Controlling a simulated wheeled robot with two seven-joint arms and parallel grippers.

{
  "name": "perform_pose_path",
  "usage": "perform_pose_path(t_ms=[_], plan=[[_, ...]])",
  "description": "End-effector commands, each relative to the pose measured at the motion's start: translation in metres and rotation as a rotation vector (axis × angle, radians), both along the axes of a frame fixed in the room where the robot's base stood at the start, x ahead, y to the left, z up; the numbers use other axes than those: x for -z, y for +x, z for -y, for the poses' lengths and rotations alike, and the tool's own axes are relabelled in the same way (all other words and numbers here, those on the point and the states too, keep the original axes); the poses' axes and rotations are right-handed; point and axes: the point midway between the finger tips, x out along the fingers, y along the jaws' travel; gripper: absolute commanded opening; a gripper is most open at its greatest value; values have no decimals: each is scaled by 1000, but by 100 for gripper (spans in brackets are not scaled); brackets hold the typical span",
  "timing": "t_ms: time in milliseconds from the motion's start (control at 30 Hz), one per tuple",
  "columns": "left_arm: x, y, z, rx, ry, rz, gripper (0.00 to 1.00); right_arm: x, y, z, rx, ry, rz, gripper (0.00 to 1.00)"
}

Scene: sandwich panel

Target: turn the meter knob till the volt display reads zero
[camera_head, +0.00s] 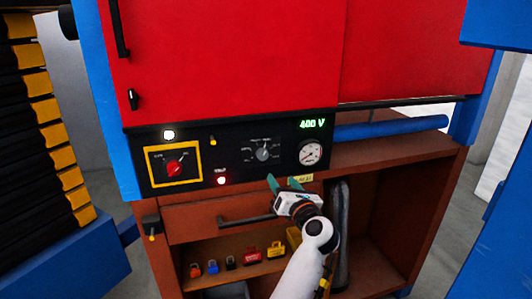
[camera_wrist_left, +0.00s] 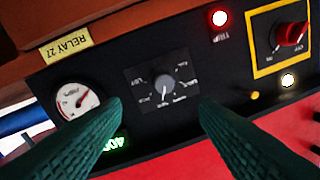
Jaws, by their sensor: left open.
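The meter knob (camera_head: 263,154) is a grey knob on a small dial plate in the middle of the black control panel (camera_head: 223,180). The green volt display (camera_head: 312,124) reads 400 V in the head view. My left gripper (camera_head: 284,182) is open and empty, just below and in front of the knob in the head view. In the left wrist view the knob (camera_wrist_left: 165,84) shows between and beyond the two green fingers, apart from them. The volt display (camera_wrist_left: 112,146) is partly hidden there by a finger. My right gripper is not in view.
A round gauge (camera_head: 309,152) sits right of the knob. A red switch in a yellow frame (camera_head: 174,167) is at the left. A lit red trip lamp (camera_head: 222,181) is nearby. Below are a drawer handle (camera_head: 246,220) and a shelf with several coloured padlocks.

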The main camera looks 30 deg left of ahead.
Motion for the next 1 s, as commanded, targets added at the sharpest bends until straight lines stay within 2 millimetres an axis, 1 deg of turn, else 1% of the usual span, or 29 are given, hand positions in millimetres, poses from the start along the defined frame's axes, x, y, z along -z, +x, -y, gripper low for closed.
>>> perform_pose_path(t_ms=[33, 100, 200, 267, 367, 500, 700, 900, 1000], plan=[[-13, -2, -2, -7, -55, 37, 55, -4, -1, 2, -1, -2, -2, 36], [-18, -2, -4, -10, -100, 62, 55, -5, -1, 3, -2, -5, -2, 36], [-20, 1, -10, -12, -114, 70, 55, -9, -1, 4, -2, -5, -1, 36], [-20, 6, -16, -12, -111, 68, 55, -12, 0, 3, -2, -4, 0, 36], [-22, 16, -30, -13, -107, 66, 55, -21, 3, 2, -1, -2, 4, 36], [-23, 33, -55, -12, -105, 65, 55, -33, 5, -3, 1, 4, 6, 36], [-21, 54, -84, -12, -106, 64, 55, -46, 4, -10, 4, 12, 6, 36], [-19, 65, -98, -10, -108, 65, 55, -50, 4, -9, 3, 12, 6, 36], [-17, 67, -100, -10, -109, 65, 55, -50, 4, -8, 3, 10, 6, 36]])
